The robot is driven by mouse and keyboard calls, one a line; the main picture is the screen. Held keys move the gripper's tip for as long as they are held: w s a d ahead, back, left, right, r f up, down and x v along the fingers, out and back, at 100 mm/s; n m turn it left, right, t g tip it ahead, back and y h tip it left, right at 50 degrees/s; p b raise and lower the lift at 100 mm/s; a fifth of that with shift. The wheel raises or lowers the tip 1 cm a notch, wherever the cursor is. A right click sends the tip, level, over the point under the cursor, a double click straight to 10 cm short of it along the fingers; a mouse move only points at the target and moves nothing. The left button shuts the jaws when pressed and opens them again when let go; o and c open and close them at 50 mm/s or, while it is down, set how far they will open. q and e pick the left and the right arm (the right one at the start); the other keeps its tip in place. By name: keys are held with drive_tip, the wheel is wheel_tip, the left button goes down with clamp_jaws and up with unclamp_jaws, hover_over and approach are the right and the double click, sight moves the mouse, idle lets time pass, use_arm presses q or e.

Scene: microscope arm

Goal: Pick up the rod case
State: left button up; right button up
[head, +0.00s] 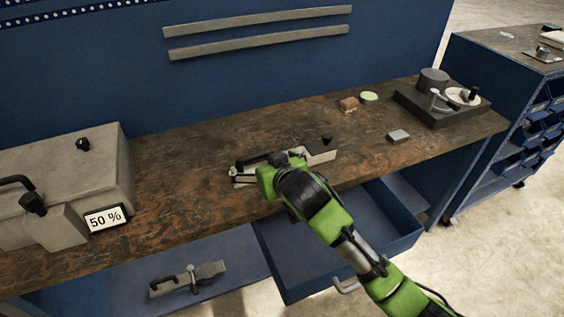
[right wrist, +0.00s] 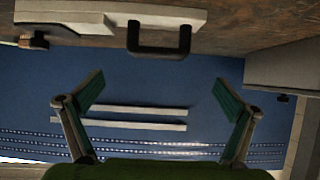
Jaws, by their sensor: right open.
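The rod case (head: 320,155) is a long pale case with a black handle and a black knob, lying on the brown bench top. My right gripper (head: 262,171) is over its left part in the head view and hides some of it. In the right wrist view the case (right wrist: 60,12) shows along the top, with its black handle (right wrist: 160,50) centred between the sides of my open right fingers (right wrist: 160,92). The handle lies beyond the fingertips, and nothing is between them. My left gripper is not in view.
A large grey case (head: 60,170) with a 50 % display stands at the left. A blue drawer (head: 335,250) is open below the bench. Another handled tool (head: 205,273) lies on the lower shelf. A dark stand (head: 440,108) and a small grey block (head: 398,136) sit at the right.

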sight(256, 157)
drive_tip(key=shift+x, duration=1.95)
drive_tip(key=shift+d+f+p+x, duration=0.1)
drive_tip(key=shift+p+x, duration=0.2)
drive_tip(key=shift+x, duration=1)
drive_tip(key=shift+d+f+p+x, duration=0.15)
drive_tip(key=shift+p+x, duration=0.15)
drive_tip(key=shift+x, duration=0.95)
drive_tip(key=c, duration=2)
drive_tip(key=shift+r, duration=0.2)
